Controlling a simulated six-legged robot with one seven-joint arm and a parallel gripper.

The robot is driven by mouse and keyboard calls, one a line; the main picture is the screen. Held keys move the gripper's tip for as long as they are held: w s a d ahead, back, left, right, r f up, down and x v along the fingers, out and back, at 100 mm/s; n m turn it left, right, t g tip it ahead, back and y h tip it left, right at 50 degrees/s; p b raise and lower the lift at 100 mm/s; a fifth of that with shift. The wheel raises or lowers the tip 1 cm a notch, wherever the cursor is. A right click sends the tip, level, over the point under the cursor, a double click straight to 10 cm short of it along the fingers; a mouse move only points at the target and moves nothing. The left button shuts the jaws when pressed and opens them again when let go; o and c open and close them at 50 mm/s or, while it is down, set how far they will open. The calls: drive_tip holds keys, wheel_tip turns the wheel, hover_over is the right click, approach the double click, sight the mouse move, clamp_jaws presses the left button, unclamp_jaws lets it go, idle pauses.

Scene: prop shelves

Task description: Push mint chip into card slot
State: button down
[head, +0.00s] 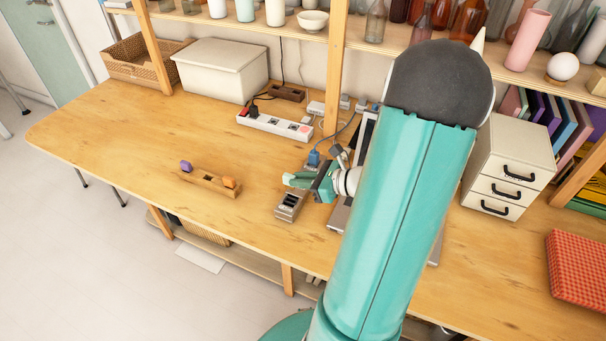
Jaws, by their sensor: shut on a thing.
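My gripper (303,182) is at the middle of the table, to the left of my wrist. It is shut on a small pale green piece, which looks like the mint chip (289,179); the fingers partly hide it. A small grey-brown box with dark openings on top, which looks like the card slot (289,207), sits on the table just below the gripper in the picture. The chip appears above the box and apart from its openings, but the exact height is hard to tell.
A wooden rack (208,184) holds a purple chip (186,166) and an orange chip (229,182) at the left. Behind are a white power strip (273,125) and cables. My arm partly covers a laptop-like device (338,215). The table's left part is clear.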

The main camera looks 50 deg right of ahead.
drive_tip(key=shift+f, duration=1.95)
drive_tip(key=shift+s+f, duration=0.1)
drive_tip(key=shift+f, duration=1.45)
idle(3.1)
drive_tip(key=c, duration=1.3)
unclamp_jaws()
drive_tip(key=v, duration=1.3)
drive_tip(key=shift+s+d+r, duration=0.1)
drive_tip(key=shift+s+r, duration=0.05)
drive_tip(key=shift+s, duration=0.15)
